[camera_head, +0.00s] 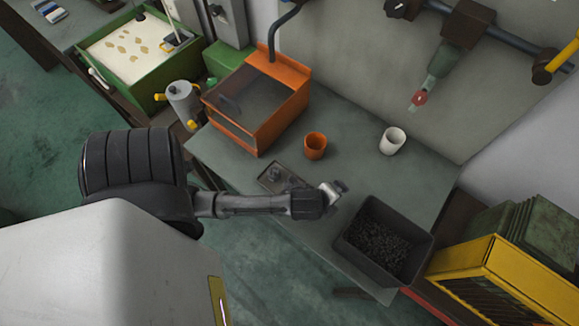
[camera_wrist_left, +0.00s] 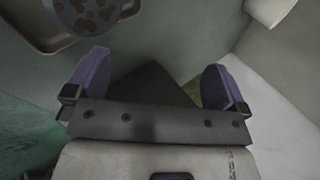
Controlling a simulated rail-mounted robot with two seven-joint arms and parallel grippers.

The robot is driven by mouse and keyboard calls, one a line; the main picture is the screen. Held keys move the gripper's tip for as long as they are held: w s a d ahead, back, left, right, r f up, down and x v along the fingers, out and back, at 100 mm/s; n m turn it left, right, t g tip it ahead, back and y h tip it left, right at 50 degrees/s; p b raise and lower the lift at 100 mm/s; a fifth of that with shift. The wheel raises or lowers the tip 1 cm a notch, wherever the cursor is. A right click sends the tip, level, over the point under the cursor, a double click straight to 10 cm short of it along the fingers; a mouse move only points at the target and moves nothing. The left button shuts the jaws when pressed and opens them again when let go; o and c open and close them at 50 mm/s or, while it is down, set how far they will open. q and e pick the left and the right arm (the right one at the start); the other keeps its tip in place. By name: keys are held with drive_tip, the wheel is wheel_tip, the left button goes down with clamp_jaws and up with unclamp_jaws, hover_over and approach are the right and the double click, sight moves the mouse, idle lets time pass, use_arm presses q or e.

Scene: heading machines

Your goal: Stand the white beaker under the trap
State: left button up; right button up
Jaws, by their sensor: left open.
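The white beaker (camera_head: 392,141) stands upright on the grey-green bench, right of an orange beaker (camera_head: 315,146). The trap (camera_head: 440,72), a greenish fitting with a red tip, hangs from the wall pipe above and to the right of the white beaker, which is not directly below it. My left gripper (camera_head: 337,190) is open and empty over the bench's front part, in front of the white beaker and apart from it. The left wrist view shows its two purple fingers (camera_wrist_left: 155,82) spread. A white shape at that view's top right may be the beaker. My right gripper is not seen.
A dark bin of black pieces (camera_head: 380,243) sits at the bench's front right. An orange box with a clear lid (camera_head: 257,100) stands at the back left. A small dark tray (camera_head: 278,177) lies near the gripper. Bench right of the white beaker is clear.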

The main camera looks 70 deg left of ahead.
use_arm(q)
drive_tip(key=s+d+r+n+g+h, duration=0.1)
drive_tip(key=s+d+n, duration=0.1)
drive_tip(key=s+n, duration=0.4)
drive_tip(key=s+d+r+n+g+h, duration=0.1)
drive_tip(key=s+d+r+n+g, duration=0.1)
drive_tip(key=s+n, duration=0.4)
drive_tip(key=shift+s+d+r, duration=0.15)
drive_tip(key=shift+s+d, duration=0.05)
drive_tip(key=shift+s, duration=0.75)
idle(0.5)
idle(0.3)
